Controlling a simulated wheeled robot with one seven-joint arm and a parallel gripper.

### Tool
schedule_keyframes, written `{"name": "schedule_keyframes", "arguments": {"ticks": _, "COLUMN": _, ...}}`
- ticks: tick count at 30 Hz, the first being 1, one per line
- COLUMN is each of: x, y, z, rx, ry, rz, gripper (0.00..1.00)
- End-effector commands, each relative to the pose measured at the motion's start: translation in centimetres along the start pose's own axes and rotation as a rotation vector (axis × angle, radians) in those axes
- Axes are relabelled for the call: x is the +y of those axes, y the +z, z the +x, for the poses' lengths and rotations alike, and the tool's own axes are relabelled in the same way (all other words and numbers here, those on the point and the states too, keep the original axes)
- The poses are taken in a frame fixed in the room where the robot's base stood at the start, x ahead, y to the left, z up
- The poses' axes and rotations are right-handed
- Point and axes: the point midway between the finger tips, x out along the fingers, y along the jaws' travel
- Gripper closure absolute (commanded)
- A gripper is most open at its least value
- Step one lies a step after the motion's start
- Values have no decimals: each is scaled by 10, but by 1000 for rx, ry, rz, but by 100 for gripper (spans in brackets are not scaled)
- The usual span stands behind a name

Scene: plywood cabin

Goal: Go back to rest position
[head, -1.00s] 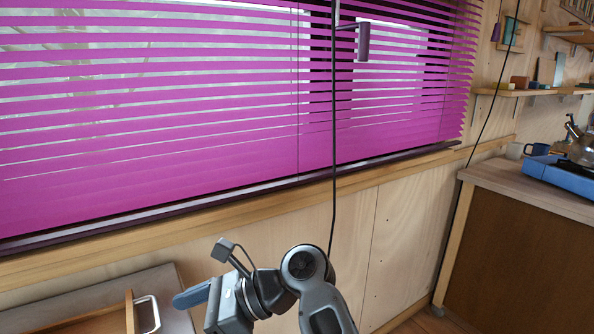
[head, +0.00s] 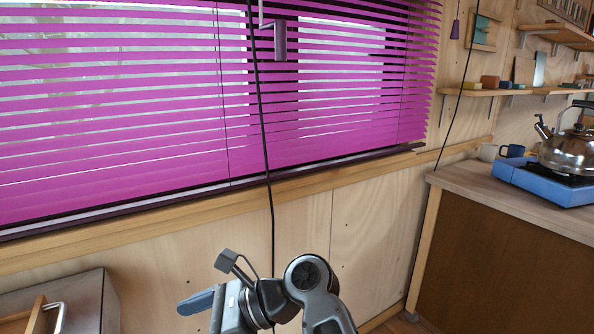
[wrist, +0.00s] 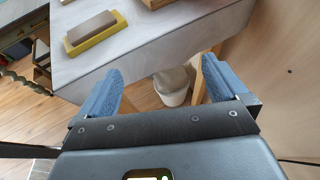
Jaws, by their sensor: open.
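My gripper (wrist: 153,92) shows in the wrist view with its two blue fingers wide apart and nothing between them. In the head view, part of my gripper (head: 196,302) shows low in the middle, one blue finger pointing left, in front of the plywood wall. The arm is folded close to me. The gripper touches nothing that I can see.
Purple blinds (head: 120,110) cover the window, with a black cord (head: 268,170) hanging down. At right, a counter (head: 470,180) holds a blue stove (head: 545,184) with a kettle (head: 572,150). The wrist view shows a table (wrist: 150,50) with a yellow-based block (wrist: 92,36) and a white bin (wrist: 172,88) beyond the fingers.

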Motion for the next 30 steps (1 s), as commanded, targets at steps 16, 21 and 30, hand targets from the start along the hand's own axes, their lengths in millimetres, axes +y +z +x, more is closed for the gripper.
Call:
{"name": "schedule_keyframes", "arguments": {"ticks": 16, "x": 24, "y": -98, "z": -14, "rx": 105, "ry": -226, "rz": -150, "gripper": 0}}
{"name": "schedule_keyframes", "arguments": {"ticks": 21, "x": 50, "y": -156, "z": -32, "rx": 213, "ry": -355, "rz": -266, "gripper": 0}}
{"name": "schedule_keyframes", "arguments": {"ticks": 30, "x": 127, "y": -246, "z": -89, "rx": 540, "ry": -556, "rz": -568, "gripper": 0}}
